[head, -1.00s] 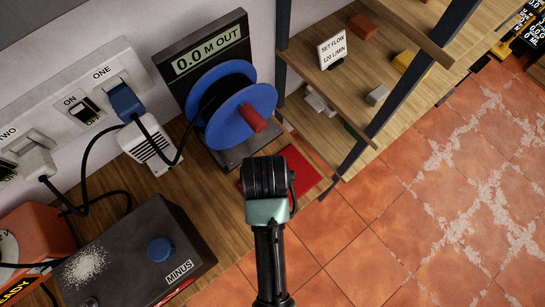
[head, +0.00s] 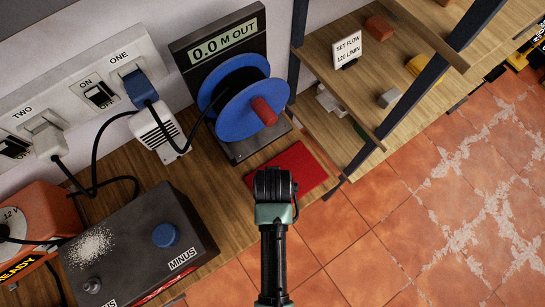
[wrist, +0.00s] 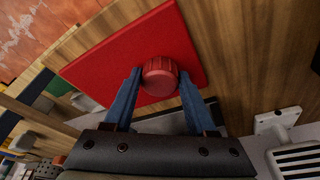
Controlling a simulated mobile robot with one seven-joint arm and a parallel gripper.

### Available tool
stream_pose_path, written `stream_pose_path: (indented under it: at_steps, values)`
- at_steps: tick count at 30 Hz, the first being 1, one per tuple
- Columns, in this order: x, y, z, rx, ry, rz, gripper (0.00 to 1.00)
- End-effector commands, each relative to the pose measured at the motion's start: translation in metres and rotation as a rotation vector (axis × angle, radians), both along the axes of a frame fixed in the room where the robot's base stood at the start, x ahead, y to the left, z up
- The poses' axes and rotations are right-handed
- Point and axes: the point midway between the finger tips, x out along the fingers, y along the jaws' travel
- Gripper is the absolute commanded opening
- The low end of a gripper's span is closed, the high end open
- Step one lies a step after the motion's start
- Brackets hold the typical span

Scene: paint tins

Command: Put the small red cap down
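The small red cap (wrist: 160,77) is a ribbed round knob between the two blue fingers of my gripper (wrist: 160,73) in the wrist view. The fingers lie close against its sides, and it looks held. A flat red mat (wrist: 88,70) is behind the cap in that view; I cannot tell whether the cap touches it. In the head view my gripper (head: 274,184) is at the near edge of the red mat (head: 303,166), and its body hides the fingers and the cap.
A blue reel (head: 240,108) with a red handle stands just behind the mat, under a "0.0 M OUT" display. A dark box (head: 140,250) with a blue button is at the left. A wooden shelf unit (head: 375,75) rises to the right. Most of the mat looks bare.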

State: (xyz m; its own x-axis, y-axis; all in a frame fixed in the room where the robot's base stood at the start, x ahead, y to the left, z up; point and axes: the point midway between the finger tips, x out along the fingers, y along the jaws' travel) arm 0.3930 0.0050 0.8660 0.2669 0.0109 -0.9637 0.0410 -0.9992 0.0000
Motion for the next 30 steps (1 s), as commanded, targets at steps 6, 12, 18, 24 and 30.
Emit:
stream_pose_path:
  at_steps: [6,12,18,24,30]
  values:
    - [0.000,0.000,0.000,0.000,0.000,0.000,0.83]
    - [0.000,0.000,0.001,0.000,-0.001,0.000,0.83]
    - [-0.003,0.000,0.017,0.000,-0.003,0.000,0.83]
    - [-0.013,-0.001,0.055,0.000,-0.005,0.000,0.83]
    - [-0.024,-0.001,0.093,0.000,-0.004,0.000,0.83]
